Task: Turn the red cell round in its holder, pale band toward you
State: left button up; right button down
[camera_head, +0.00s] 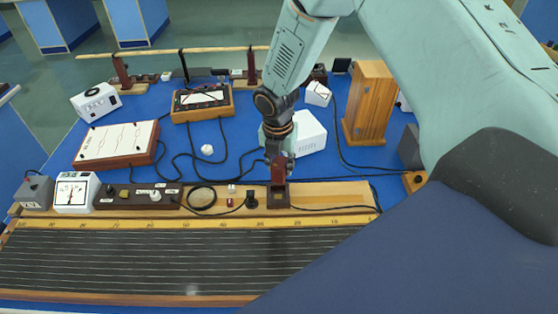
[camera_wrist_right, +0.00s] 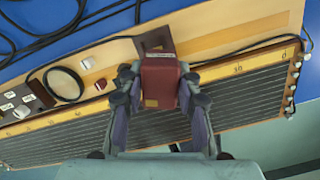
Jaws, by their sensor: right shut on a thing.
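My right gripper (camera_head: 279,160) reaches down at the middle of the bench and is shut on the red cell (camera_head: 277,174). The cell is directly above the dark holder (camera_head: 277,199); I cannot tell whether its lower end sits inside. In the right wrist view the gripper (camera_wrist_right: 159,76) has one finger on each side of the red cell (camera_wrist_right: 160,88). The dark brown holder (camera_wrist_right: 155,39) shows partly behind the cell. My left gripper is not in view.
A long ruled wooden board (camera_head: 150,299) lies in front. A black ring (camera_head: 201,197), small red block (camera_head: 230,202) and black knob (camera_head: 251,199) stand left of the holder. A white box (camera_head: 309,132) and wooden cabinet (camera_head: 369,105) stand behind. Black cables cross the blue bench.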

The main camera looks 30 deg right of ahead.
jog(key=m, duration=0.1)
jog(key=f+m, duration=0.1)
jog(key=m, duration=0.5)
jog(key=m+b, duration=0.1)
jog(key=shift+d+f+m+g, duration=0.1)
jog(key=shift+f+m+g, duration=0.2)
jog(key=shift+m+g, duration=0.1)
jog(key=m, duration=0.3)
jog(key=shift+f+m+g, duration=0.2)
jog(key=shift+m+g, duration=0.1)
jog(key=shift+m, duration=0.1)
jog(key=m, duration=0.3)
jog(key=shift+w+f+m+b, duration=0.15)
jog(key=shift+m+b, duration=0.2)
jog(key=shift+m, duration=0.05)
jog(key=m, duration=0.3)
jog(key=shift+m+g+y, duration=0.3)
jog(key=m, duration=0.3)
jog(key=shift+a+r+m, duration=0.25)
jog(key=shift+m, duration=0.15)
jog(key=m, duration=0.2)
jog(key=m+y, duration=0.1)
jog(key=m, duration=0.2)
jog(key=shift+a+r, duration=0.1)
jog(key=shift+a, duration=0.1)
jog(key=m, duration=0.3)
jog(key=shift+s, duration=0.3)
